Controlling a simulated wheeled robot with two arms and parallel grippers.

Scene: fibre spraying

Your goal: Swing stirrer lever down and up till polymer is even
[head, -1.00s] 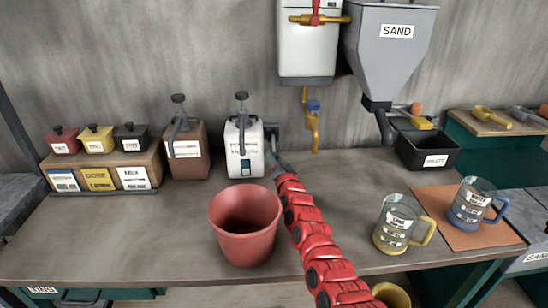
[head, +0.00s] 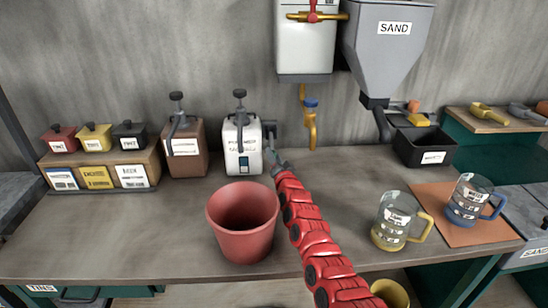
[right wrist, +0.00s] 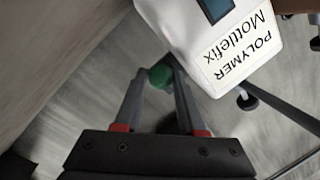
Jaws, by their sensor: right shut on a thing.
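The polymer container (head: 233,133) is a white canister with a dark pump top, standing upright at the back of the bench. Its label reads POLYMER Mottlefix, with a small blue window (head: 243,161) low on its front. In the right wrist view the canister (right wrist: 205,45) is close, and its window (right wrist: 215,8) is partly cut off. The stirrer lever's green knob (right wrist: 160,76) sits between the fingers of my right gripper (right wrist: 166,82), which is shut on it. In the head view the right gripper (head: 277,163) is beside the canister's right side. My left gripper is out of view.
A red bucket (head: 243,225) stands in front of the canister, left of my right arm. A brown canister (head: 184,158) stands to its left. Measuring jugs (head: 392,225) and a black waste bin (head: 425,148) are on the right.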

